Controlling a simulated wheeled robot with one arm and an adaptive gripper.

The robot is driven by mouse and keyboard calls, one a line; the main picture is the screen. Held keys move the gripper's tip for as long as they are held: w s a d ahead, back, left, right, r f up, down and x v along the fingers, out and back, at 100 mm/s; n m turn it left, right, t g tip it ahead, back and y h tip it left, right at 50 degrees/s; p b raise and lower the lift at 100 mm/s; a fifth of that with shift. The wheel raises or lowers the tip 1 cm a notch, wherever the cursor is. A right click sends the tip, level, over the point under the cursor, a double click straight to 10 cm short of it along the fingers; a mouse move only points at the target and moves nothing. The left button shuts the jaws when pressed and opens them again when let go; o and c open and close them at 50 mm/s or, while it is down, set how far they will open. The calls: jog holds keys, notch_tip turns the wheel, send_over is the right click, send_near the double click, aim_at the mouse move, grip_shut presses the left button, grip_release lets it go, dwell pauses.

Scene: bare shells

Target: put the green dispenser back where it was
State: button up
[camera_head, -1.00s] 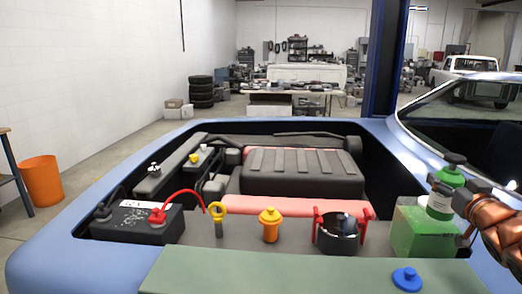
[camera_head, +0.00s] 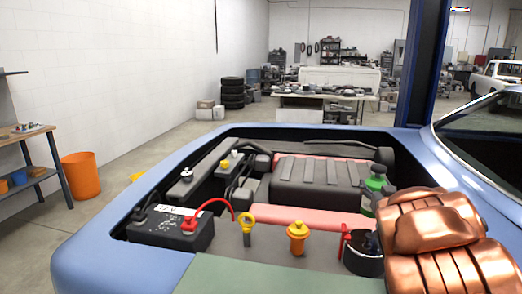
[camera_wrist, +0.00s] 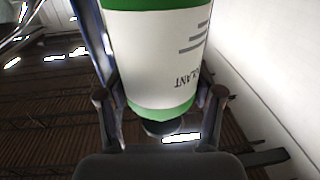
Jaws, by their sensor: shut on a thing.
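The green dispenser (camera_head: 376,184) is a green bottle with a dark top and a white label. In the head view it shows just left of my copper-coloured arm, in front of the engine bay's right part, and its lower part is partly covered. In the wrist view the dispenser (camera_wrist: 155,55) fills the upper middle, its label lettering upside down. My gripper (camera_wrist: 160,105) has a finger on either side of it and is shut on it. In the head view my arm hides the fingers. Whether the bottle touches anything below cannot be told.
An orange cap (camera_head: 297,236), a yellow ring handle (camera_head: 247,226) and a black battery (camera_head: 170,228) line the bay's front. The green mat (camera_head: 235,275) in front is partly covered by my arm.

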jog(key=w+a+y+p, duration=0.1)
jog(key=w+a, duration=0.1)
jog(key=a, duration=0.6)
jog(key=w+a+f+n+p, duration=0.1)
jog(key=w+a, duration=0.2)
jog(key=a, duration=0.5)
jog(key=shift+a+f+y, duration=0.15)
jog(key=shift+f+y, duration=0.05)
jog(key=shift+y, duration=0.2)
jog(key=shift+a, duration=0.1)
